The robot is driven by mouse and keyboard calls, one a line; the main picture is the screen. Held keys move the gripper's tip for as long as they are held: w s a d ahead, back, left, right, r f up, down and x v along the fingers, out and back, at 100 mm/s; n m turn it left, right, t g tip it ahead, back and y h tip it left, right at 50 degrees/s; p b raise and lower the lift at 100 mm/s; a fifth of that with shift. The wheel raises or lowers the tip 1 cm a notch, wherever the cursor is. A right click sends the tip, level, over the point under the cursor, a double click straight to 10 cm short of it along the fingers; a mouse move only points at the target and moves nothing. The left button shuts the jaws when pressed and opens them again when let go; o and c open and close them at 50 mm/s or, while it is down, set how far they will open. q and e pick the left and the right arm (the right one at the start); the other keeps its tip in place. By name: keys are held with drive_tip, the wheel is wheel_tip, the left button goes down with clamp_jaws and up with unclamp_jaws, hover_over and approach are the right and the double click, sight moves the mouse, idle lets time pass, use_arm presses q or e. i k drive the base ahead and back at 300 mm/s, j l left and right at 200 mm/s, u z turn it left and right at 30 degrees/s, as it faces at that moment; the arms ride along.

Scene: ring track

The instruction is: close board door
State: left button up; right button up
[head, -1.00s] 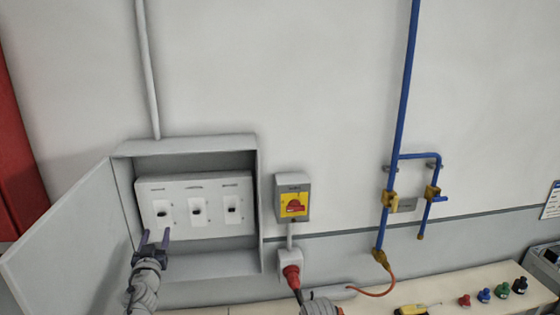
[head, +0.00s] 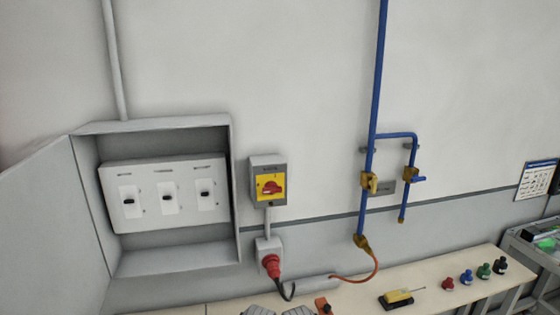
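The grey board box (head: 180,262) is on the wall at the left of the head view. Its door (head: 55,235) stands wide open, hinged on the box's left side and swung out toward the left edge. Inside is a white panel (head: 150,217) with three dark switches. My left gripper is not in the head view. At the bottom edge a grey part of my own arm shows; no fingertips can be made out, so my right gripper is not visible.
A yellow and grey isolator with a red knob (head: 271,187) is right of the box, above a red plug (head: 271,265). Blue pipes (head: 373,120) run down the wall. A bench (head: 350,299) below carries a yellow tool (head: 397,298) and several coloured knobs.

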sight(51, 261)
drive_tip(key=k+j, duration=0.15)
drive_tip(key=j, duration=0.2)
drive_tip(key=k+j, duration=0.15)
drive_tip(key=j, duration=0.2)
drive_tip(key=k+j, duration=0.15)
drive_tip(key=j, duration=0.25)
drive_tip(key=k+j, duration=0.15)
drive_tip(key=j, duration=0.2)
drive_tip(key=k+j, duration=0.2)
drive_tip(key=j, duration=0.15)
drive_tip(key=k+j, duration=0.15)
drive_tip(key=j, duration=0.2)
drive_tip(key=k+j, duration=0.15)
drive_tip(key=j, duration=0.2)
drive_tip(key=k+j+u, duration=0.1)
drive_tip(key=k+u, duration=0.15)
drive_tip(key=u, duration=0.15)
